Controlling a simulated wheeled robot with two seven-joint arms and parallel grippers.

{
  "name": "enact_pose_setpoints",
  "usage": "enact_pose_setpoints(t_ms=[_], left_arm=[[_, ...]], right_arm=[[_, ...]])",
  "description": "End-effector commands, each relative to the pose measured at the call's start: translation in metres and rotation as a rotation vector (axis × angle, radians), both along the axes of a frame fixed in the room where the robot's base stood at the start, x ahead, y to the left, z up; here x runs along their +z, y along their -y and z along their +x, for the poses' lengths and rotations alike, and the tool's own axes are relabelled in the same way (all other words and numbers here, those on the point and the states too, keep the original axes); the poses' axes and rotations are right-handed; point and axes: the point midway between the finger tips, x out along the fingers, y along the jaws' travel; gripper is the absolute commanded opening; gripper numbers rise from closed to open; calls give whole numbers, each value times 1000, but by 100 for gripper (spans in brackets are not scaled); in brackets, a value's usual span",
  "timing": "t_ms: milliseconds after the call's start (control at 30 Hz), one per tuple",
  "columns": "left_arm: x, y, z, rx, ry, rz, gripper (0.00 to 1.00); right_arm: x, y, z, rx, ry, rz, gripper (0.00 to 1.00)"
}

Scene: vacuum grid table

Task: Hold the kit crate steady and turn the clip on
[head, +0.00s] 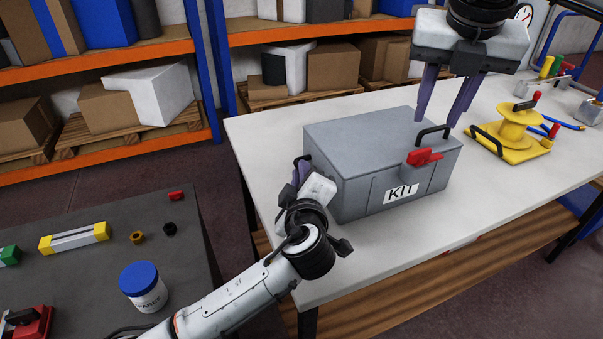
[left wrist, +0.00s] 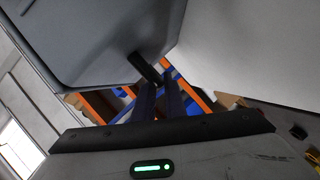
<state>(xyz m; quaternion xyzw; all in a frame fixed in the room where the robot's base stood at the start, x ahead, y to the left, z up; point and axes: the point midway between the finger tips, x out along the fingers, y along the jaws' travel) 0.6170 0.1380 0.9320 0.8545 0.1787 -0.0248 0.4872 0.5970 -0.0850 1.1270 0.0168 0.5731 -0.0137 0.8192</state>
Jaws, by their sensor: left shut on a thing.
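The grey kit crate (head: 375,150), with a KIT label on its front, stands on the white table. Its red clip (head: 422,158) sits on the upper right of the front, just below a black handle (head: 433,134). My left gripper (head: 301,172) is at the crate's left side, its fingers partly hidden by its wrist. In the left wrist view, its dark fingers (left wrist: 160,95) meet a black side handle (left wrist: 145,68) of the crate and are shut on it. My right gripper (head: 438,121) hangs above the crate's right end, fingers pointing down, apart and empty, above the clip.
A yellow spool on a base (head: 515,135) stands right of the crate on the white table (head: 275,130). A dark bench (head: 90,275) at lower left holds a blue-lidded jar (head: 143,285) and small parts. Shelves with boxes (head: 305,70) stand behind. The table's front edge is clear.

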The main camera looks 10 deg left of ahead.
Motion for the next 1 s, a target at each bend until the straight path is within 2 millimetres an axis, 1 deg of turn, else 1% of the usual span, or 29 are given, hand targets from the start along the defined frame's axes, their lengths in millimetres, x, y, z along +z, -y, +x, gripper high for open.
enact_pose_setpoints(t_ms=[900, 933, 1000], left_arm=[[-2, 0, -1, 0, -5, 1, 0], [-2, 0, -1, 0, -5, 1, 0], [-2, 0, -1, 0, -5, 1, 0]], right_arm=[[0, 0, 0, 0, 0, 0, 31], [0, 0, 0, 0, 0, 0, 28], [0, 0, 0, 0, 0, 0, 28]])
